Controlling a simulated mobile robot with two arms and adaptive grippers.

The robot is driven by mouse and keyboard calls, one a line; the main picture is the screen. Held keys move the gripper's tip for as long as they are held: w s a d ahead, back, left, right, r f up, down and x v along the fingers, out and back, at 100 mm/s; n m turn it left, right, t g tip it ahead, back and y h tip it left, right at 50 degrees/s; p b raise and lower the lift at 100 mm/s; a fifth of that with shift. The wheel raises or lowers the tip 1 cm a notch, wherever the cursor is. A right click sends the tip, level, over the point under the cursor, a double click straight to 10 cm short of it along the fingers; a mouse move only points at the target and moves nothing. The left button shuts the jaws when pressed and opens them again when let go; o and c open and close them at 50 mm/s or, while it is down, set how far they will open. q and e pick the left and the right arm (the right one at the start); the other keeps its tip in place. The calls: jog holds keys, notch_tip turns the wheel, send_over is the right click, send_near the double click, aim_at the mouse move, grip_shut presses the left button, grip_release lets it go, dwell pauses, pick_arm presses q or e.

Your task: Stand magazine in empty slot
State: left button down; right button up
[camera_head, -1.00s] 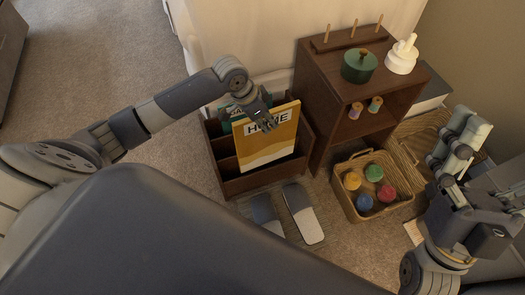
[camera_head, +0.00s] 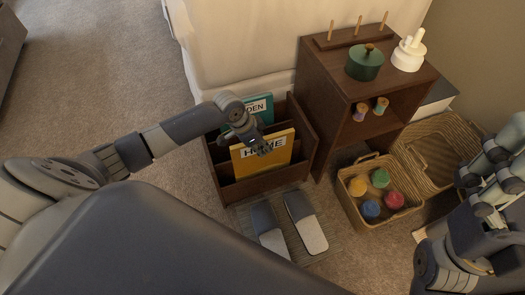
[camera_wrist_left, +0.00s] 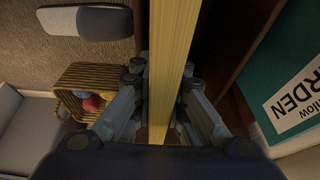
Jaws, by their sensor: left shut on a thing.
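A yellow magazine (camera_head: 282,155) titled HOME stands low in the dark wooden rack (camera_head: 262,185), its lower part hidden behind the front divider. My left gripper (camera_head: 262,146) is shut on its top edge. In the left wrist view the magazine (camera_wrist_left: 172,50) runs edge-on between both fingers. A teal magazine (camera_head: 262,105) stands in the slot behind, partly covered by my left arm; it also shows in the left wrist view (camera_wrist_left: 295,85). The slot in front of the yellow magazine looks empty.
Two grey slippers (camera_head: 302,215) lie on a mat in front of the rack. A wooden cabinet (camera_head: 335,105) stands close on the rack's right. A basket (camera_head: 362,212) with several coloured balls or jars sits right of the slippers. Carpet at the left is clear.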

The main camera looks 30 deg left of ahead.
pick_arm(q)
jog(key=shift+f, duration=0.5)
jog(key=shift+f, duration=0.15)
jog(key=c, duration=1.6)
grip_release()
